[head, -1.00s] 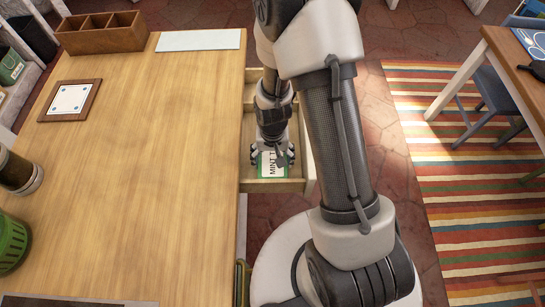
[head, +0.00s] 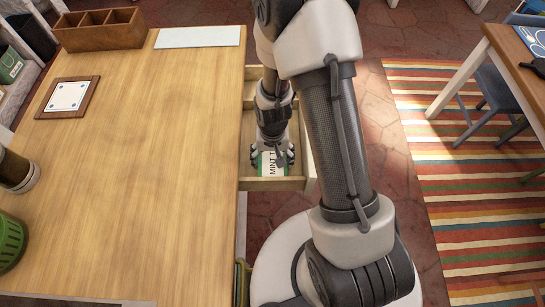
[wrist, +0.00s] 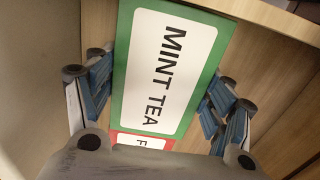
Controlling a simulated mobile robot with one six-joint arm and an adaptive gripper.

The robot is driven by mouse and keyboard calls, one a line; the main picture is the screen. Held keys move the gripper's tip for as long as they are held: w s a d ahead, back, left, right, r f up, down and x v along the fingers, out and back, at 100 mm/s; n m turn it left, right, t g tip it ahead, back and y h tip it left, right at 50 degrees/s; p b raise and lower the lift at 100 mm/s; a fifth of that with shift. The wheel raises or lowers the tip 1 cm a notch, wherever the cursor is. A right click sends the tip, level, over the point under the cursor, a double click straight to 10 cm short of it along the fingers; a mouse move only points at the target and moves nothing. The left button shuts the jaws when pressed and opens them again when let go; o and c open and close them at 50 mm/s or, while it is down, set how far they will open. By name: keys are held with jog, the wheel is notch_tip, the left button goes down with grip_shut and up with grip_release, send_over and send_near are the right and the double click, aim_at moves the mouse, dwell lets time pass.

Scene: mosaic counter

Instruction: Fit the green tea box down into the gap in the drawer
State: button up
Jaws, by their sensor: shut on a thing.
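The green tea box (wrist: 203,58) has a white label reading MINT TEA. It sits between the two blue-padded fingers of my gripper (wrist: 155,95) in the wrist view, and my gripper is shut on it. In the head view, the green tea box (head: 271,165) shows at the front end of the open drawer (head: 275,184), under my gripper (head: 272,156). The drawer's wooden wall (wrist: 265,18) runs close past the box's end in the wrist view. The box's underside and the gap are hidden, so I cannot tell how deep it sits.
A red box (wrist: 140,141) with a white label lies beside the green one, mostly hidden by my gripper. The wooden counter (head: 150,160) borders the drawer on the left. A wooden divided tray (head: 100,30) and a pale board (head: 198,37) lie at its far end.

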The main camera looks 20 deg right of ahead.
aim_at(273, 158)
jog(key=shift+f, duration=0.35)
jog(key=o, duration=1.2)
notch_tip(273, 158, up, 12)
dwell(0.6)
